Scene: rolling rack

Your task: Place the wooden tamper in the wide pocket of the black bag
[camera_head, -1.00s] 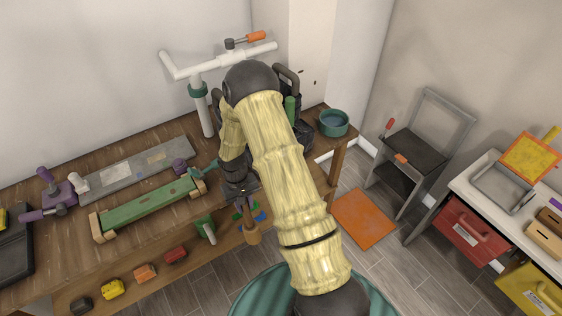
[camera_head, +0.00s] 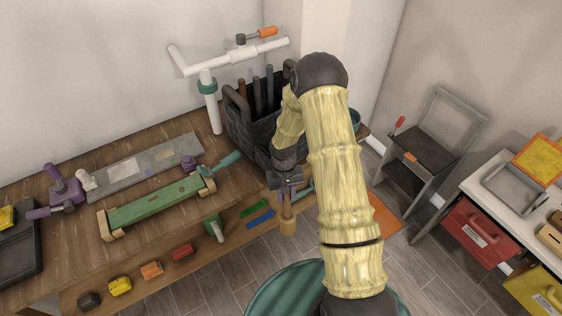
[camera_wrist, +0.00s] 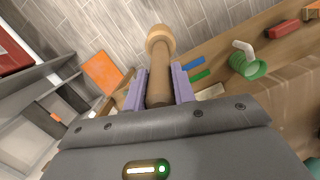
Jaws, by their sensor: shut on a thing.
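The wooden tamper (camera_head: 288,222) hangs from my gripper (camera_head: 285,186), above the front edge of the workbench. In the wrist view, the tamper (camera_wrist: 160,62) lies between the two purple fingers of my gripper (camera_wrist: 162,88), which are shut on its handle; its wider round end points away from the wrist. The black bag (camera_head: 243,128) stands open on the bench behind my forearm, with several upright tool handles in it. My arm covers its right part, so I cannot tell which pocket there is the wide one.
A white pipe stand (camera_head: 212,105) rises beside the bag. A green beam (camera_head: 155,206) and a grey board (camera_head: 145,165) lie on the bench to the left. Several small coloured blocks, including a red one (camera_head: 182,252), sit along a lower front shelf. A grey chair (camera_head: 425,150) stands right.

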